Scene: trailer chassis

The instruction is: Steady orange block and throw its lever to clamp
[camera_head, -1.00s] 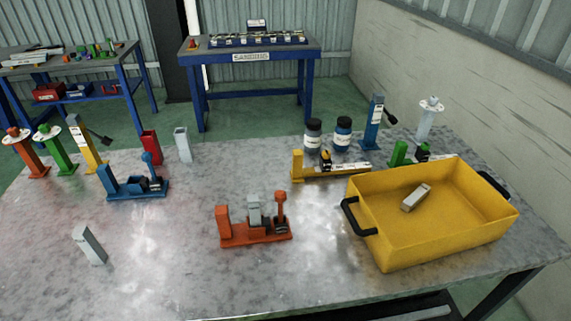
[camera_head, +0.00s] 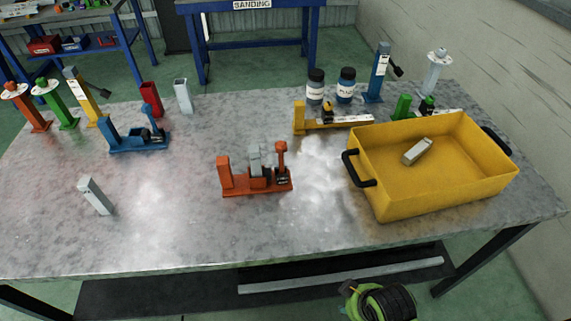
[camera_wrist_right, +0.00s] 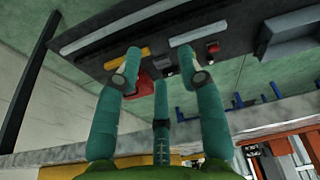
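The orange block (camera_head: 257,187) is a clamp fixture standing on the middle of the metal table in the head view. It has an orange post at its left end and a grey piece (camera_head: 255,158) upright in its middle. Its lever (camera_head: 281,158) stands up at the right end with an orange knob on top. No gripper touches the block. My right gripper (camera_wrist_right: 161,58) shows in the right wrist view with its teal fingers spread and nothing between them. My left gripper is in neither view.
A yellow bin (camera_head: 400,198) with a grey piece (camera_head: 417,151) inside stands to the right. A blue clamp fixture (camera_head: 138,142) stands left, and a yellow one (camera_head: 335,121) behind. A grey block (camera_head: 96,195) stands at front left. The tabletop around the orange block is clear.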

